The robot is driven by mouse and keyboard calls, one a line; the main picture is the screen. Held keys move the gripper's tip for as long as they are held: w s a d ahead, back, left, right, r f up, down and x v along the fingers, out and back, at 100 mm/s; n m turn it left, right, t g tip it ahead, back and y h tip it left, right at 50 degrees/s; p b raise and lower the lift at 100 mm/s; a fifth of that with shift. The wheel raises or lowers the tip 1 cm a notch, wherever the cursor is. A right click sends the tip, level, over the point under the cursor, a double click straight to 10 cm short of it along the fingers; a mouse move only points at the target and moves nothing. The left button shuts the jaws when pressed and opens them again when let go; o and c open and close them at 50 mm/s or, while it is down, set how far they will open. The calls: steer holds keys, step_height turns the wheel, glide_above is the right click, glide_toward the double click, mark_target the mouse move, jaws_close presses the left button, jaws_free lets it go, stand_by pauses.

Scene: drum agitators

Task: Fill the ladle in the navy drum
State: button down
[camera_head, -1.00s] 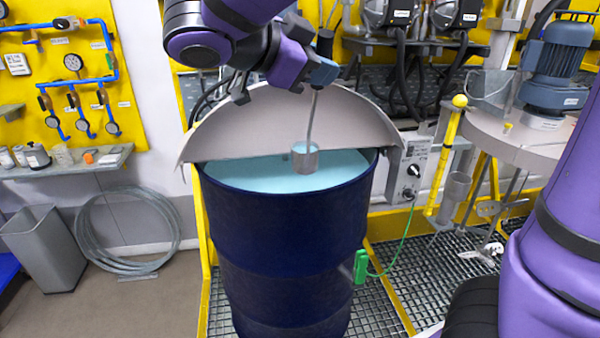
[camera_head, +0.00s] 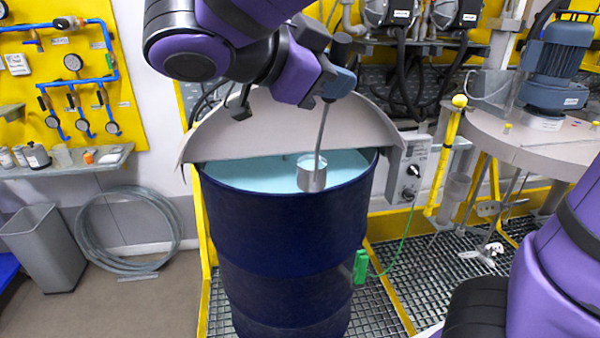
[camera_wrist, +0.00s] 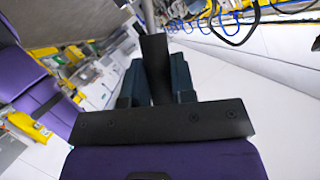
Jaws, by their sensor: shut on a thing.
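The navy drum (camera_head: 285,245) stands upright with its grey half lid (camera_head: 290,125) tilted up at the back. Pale blue liquid (camera_head: 250,172) shows inside, close below the rim. My gripper (camera_head: 338,82) is above the drum, shut on the dark handle of the ladle (camera_head: 311,176). The ladle's thin shaft runs down to a metal cup, which hangs over the front right of the opening near the rim. I cannot tell whether the cup touches the liquid or what it holds. In the wrist view the gripper (camera_wrist: 157,85) closes on the dark handle.
A control box (camera_head: 407,170) with a green cable stands right of the drum. A yellow post (camera_head: 446,160) and a round vessel with a blue motor (camera_head: 556,65) are further right. A grey bin (camera_head: 45,248) and coiled hose (camera_head: 128,235) lie left on clear floor.

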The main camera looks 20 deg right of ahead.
steer(key=shift+s+a, duration=0.2)
steer(key=shift+s, duration=0.7)
steer(key=shift+s+a, duration=0.15)
steer(key=shift+s, duration=0.7)
steer(key=shift+s+a, duration=0.2)
steer(key=shift+s, duration=0.7)
